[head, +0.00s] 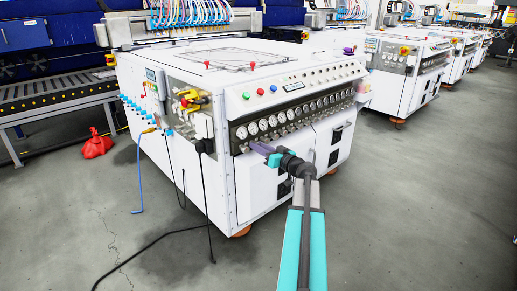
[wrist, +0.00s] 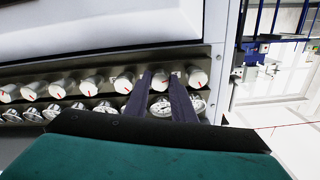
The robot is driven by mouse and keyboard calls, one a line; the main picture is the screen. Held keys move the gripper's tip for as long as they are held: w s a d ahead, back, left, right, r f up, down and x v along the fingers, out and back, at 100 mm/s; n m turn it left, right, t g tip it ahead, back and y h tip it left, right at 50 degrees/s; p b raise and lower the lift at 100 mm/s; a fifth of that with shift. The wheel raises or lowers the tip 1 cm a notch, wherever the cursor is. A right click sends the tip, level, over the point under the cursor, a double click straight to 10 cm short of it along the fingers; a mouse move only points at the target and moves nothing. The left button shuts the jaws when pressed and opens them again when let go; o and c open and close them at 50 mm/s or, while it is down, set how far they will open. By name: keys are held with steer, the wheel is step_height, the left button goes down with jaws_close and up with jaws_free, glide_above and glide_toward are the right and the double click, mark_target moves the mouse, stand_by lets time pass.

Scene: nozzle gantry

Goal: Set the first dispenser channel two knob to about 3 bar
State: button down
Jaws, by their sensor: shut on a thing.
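The first dispenser (head: 190,125) is the nearest white cabinet, with a row of round gauges (head: 252,128) above a row of small knobs on its front panel. My gripper (head: 259,149) is at the left end of the knob row. In the wrist view, which looks inverted, my gripper (wrist: 161,76) has its two dark fingers on either side of the channel two knob (wrist: 161,82), second from the right end, shut on it. The end knob (wrist: 196,77) is beside it, with a red mark. The gauge (wrist: 161,107) shows between the fingers; its reading is too small to tell.
More silver knobs with red marks (wrist: 90,87) run leftward in the wrist view. Colored buttons (head: 273,89) sit above the gauges. Cables (head: 207,205) hang at the cabinet's left corner to the floor. More dispensers (head: 410,70) stand behind right.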

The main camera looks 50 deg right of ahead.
steer(key=shift+w+a+r, duration=0.1)
steer(key=shift+w, duration=0.05)
steer(key=shift+m+p, duration=5.9)
steer(key=shift+m, duration=5.6)
steer(key=c, duration=1.5)
jaws_free()
